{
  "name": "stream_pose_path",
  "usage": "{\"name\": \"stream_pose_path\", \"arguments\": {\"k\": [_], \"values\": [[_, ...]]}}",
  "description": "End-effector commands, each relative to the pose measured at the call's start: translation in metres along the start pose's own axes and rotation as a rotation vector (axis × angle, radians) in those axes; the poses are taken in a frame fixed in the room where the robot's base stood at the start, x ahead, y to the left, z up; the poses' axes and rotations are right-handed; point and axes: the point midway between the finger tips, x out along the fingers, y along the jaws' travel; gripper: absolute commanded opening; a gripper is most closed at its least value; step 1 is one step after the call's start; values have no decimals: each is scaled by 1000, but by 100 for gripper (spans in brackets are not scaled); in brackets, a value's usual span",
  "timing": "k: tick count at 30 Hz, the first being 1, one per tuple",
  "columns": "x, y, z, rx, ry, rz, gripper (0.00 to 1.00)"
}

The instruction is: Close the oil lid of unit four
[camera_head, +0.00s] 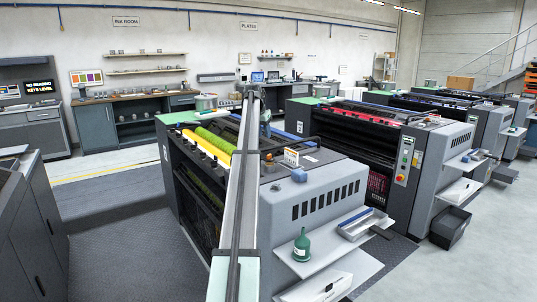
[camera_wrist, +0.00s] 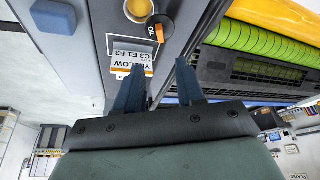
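The nearest press unit (camera_head: 315,195), with yellow and green rollers, carries a tag reading YELLOW (camera_wrist: 132,62) in the wrist view. I see no number four on it. Behind the tag, a round oil opening (camera_wrist: 138,9) shows amber inside, uncovered. Beside it stands an orange-and-black lid (camera_wrist: 160,27) marked OIL, apart from the opening. My gripper (camera_wrist: 158,82) is open and empty; its two blue fingers are apart, near the tag and short of the lid. In the head view my arm crosses in front of the unit, and the gripper is small and hard to make out.
A blue-grey block (camera_wrist: 53,16) sits on the unit's top, also in the head view (camera_head: 299,175). Green-yellow rollers (camera_wrist: 258,40) lie beside the lid. A green bottle (camera_head: 302,245) and a tray (camera_head: 362,224) rest on the side shelf. More units stand behind.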

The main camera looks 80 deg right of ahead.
Motion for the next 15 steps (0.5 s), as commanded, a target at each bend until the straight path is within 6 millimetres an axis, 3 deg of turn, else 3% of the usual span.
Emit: {"name": "stream_pose_path", "arguments": {"k": [15], "values": [[88, -1, 1, -1, -2, 0, 38]]}}
